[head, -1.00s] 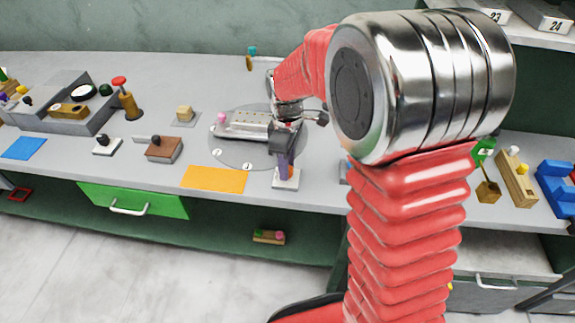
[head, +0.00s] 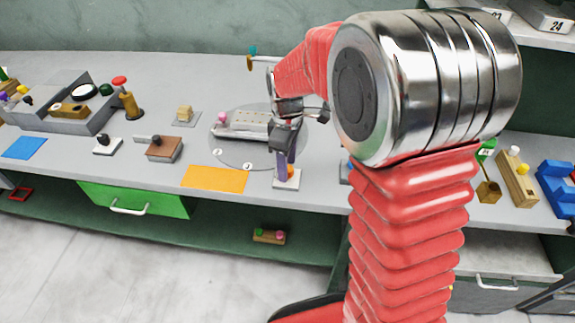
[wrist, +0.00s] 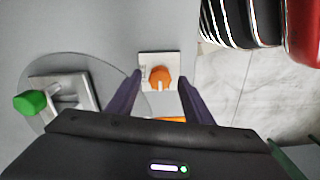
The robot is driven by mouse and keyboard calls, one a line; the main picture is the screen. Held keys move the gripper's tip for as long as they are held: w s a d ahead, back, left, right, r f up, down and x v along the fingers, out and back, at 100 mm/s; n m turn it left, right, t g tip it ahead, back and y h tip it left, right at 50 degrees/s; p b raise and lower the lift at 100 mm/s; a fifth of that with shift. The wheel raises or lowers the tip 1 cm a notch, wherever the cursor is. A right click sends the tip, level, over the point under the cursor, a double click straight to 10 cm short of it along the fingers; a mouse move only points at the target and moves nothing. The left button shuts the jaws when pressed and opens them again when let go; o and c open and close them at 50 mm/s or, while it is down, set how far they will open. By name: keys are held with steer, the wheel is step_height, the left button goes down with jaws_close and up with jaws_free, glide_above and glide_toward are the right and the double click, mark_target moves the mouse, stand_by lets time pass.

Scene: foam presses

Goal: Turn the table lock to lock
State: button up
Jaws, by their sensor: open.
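The table lock is an orange knob (wrist: 160,76) on a white square plate (wrist: 146,58), between my fingertips in the wrist view. In the head view the orange knob (head: 291,173) shows partly beside my finger, above its white plate (head: 287,184) at the table's front edge. My gripper (head: 284,163) points down over it, open, with its purple fingers apart; in the wrist view my gripper (wrist: 160,84) has one finger on each side of the knob, with visible gaps. The round table (head: 232,158) lies just behind the lock. I cannot tell finger height exactly.
A grey metal fixture (head: 240,126) with a pink knob stands on the round table. An orange mat (head: 215,179) lies left of the lock. A brown block with a lever (head: 164,148) is farther left. A green drawer (head: 135,200) is below the bench top.

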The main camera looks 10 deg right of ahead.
step_height(320, 180, up, 13)
stand_by(0.5)
stand_by(0.4)
steer(key=s+d+r+m+t, duration=0.1)
steer(key=s+m+t, duration=0.4)
steer(key=s+m, duration=0.6)
steer(key=shift+s+r+t, duration=0.3)
steer(key=shift+s+r, duration=0.15)
steer(key=shift+s, duration=4.8)
steer(key=shift+d, duration=0.1)
steer(key=shift+c, duration=0.3)
